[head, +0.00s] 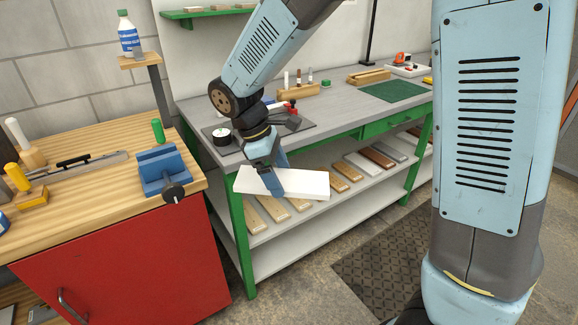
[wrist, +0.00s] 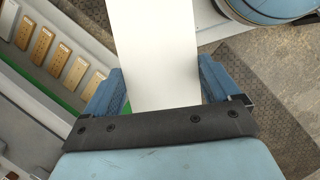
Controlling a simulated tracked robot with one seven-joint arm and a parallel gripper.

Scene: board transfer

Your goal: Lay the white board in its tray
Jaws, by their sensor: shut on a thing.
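The white board (head: 305,184) is held in my gripper (head: 270,178), in front of the green-framed workbench and above its lower shelf. It looks roughly level in the head view. In the wrist view the white board (wrist: 155,45) runs between the two blue fingers of my gripper (wrist: 160,88), which are shut on its sides. The board is clear of the bench top and seems to touch nothing else. I cannot make out for certain which thing is its tray.
The workbench top (head: 335,112) carries a dark flat panel (head: 290,125), a green mat (head: 395,90) and small tools. Several wooden, white and grey boards lie on the lower shelf (head: 330,210). A blue vise (head: 165,170) stands on the red cabinet (head: 120,260) at left.

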